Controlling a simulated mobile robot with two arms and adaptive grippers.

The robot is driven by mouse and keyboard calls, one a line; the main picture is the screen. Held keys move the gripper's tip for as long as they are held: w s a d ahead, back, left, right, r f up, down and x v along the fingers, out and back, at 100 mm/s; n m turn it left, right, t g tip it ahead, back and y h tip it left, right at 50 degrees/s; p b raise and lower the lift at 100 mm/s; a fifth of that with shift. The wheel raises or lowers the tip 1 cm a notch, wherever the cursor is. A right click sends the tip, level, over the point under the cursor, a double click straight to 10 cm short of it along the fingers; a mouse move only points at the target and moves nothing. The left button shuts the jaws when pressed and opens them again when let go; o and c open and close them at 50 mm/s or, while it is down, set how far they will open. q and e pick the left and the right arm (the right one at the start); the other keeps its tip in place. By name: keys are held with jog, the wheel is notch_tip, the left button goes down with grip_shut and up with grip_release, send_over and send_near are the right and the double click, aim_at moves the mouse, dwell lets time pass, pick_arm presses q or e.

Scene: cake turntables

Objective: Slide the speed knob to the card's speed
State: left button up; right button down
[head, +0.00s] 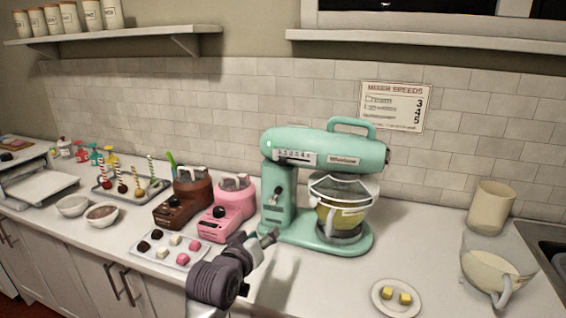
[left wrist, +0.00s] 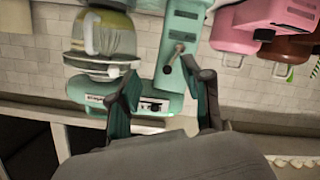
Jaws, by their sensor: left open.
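The teal stand mixer (head: 325,155) stands on the counter with a glass bowl of yellow contents. A numbered speed scale (head: 295,157) runs along the side of its head; the speed knob's exact position on it is too small to tell. A separate lever (head: 276,193) sits on the column. The speed card (head: 395,107) on the wall reads "Mixer speeds" with rows ending 3, 4 and 5; the row names are too small to read. My left gripper (head: 271,238) is open and empty, in front of the mixer's base. In the left wrist view, the inverted mixer (left wrist: 185,40) shows beyond the open fingers (left wrist: 165,90). My right gripper is out of view.
Pink (head: 232,200) and brown (head: 185,197) machines stand left of the mixer, behind a tray of sweets (head: 160,255). The front counter between is clear.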

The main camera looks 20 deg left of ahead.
aim_at(281, 163)
pick_arm(q)
jog(key=w+r+n+t, duration=0.2)
jog(key=w+r+t, duration=0.15)
jog(key=r, duration=0.85)
jog(key=shift+g, duration=0.25)
jog(key=w+p, duration=0.2)
jog(key=w, duration=1)
jog(key=shift+w+a+p, duration=0.1)
jog(key=shift+a+p, duration=0.05)
jog(key=shift+p, duration=0.15)
jog(key=shift+w+f, duration=0.15)
jog(key=shift+w, duration=0.65)
grip_shut()
